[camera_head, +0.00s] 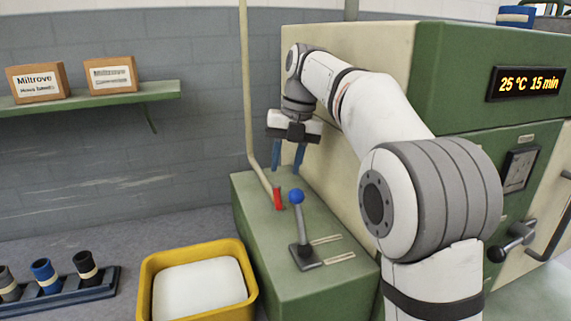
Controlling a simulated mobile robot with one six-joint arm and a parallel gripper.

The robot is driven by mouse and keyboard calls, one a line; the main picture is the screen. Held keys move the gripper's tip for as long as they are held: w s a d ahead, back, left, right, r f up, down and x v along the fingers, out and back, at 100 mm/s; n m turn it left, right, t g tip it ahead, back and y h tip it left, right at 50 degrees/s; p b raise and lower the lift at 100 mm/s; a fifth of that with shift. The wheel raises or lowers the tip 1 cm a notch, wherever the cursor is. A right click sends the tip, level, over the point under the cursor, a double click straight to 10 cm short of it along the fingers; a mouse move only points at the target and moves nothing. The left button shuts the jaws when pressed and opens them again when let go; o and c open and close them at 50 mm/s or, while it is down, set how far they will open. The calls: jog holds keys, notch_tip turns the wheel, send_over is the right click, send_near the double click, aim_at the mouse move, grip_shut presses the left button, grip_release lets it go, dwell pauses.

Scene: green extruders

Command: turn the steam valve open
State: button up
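A pale pipe (247,110) comes down along the wall and bends toward the top of a low green box (258,198). A small red part (278,198) sits at its lower end and looks like the steam valve's handle; its exact position is too small to tell. My gripper (288,169) points down above and a little behind the red part, apart from it. Its two blue fingers are spread with nothing between them.
A lever with a blue ball (297,197) stands on the box, right of the red part. A yellow bin (245,258) with white contents is in front. The green machine (455,70) shows "25 °C 15 min" on its display (526,84). A shelf (155,90) holds two boxes.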

aim_at(278, 198)
jog(key=shift+a+r+m+p, duration=0.4)
jog(key=shift+m+p, duration=0.25)
jog(key=shift+m, duration=0.05)
jog(key=shift+c, duration=1.4)
jog(key=a+m+p, duration=0.1)
jog(key=a+r+m+h+p, duration=0.1)
jog(key=m, duration=0.1)
jog(key=a+m+p, duration=0.1)
jog(key=m+p, duration=0.1)
jog(key=shift+s+r+h, duration=0.15)
jog(key=shift+r+h, duration=0.25)
grip_shut()
jog(key=a+r+m+h+p, duration=0.25)
jog(key=a+m+p, duration=0.35)
jog(key=m, duration=0.6)
jog(key=f, duration=0.3)
jog(key=d+f, duration=0.1)
jog(key=f, duration=0.2)
jog(key=d+f, duration=0.1)
jog(key=f, duration=0.3)
jog(key=shift+s+d, duration=0.25)
jog(key=shift+s, duration=0.05)
jog(key=shift+w+d+f, duration=0.1)
jog(key=shift+d+f, duration=0.15)
jog(key=shift+d, duration=0.3)
jog(key=shift+w+d+f, duration=0.1)
jog(key=shift+d+f, duration=0.15)
jog(key=shift+d, duration=0.3)
jog(key=shift+d+f, duration=0.4)
jog(key=shift+d, duration=0.1)
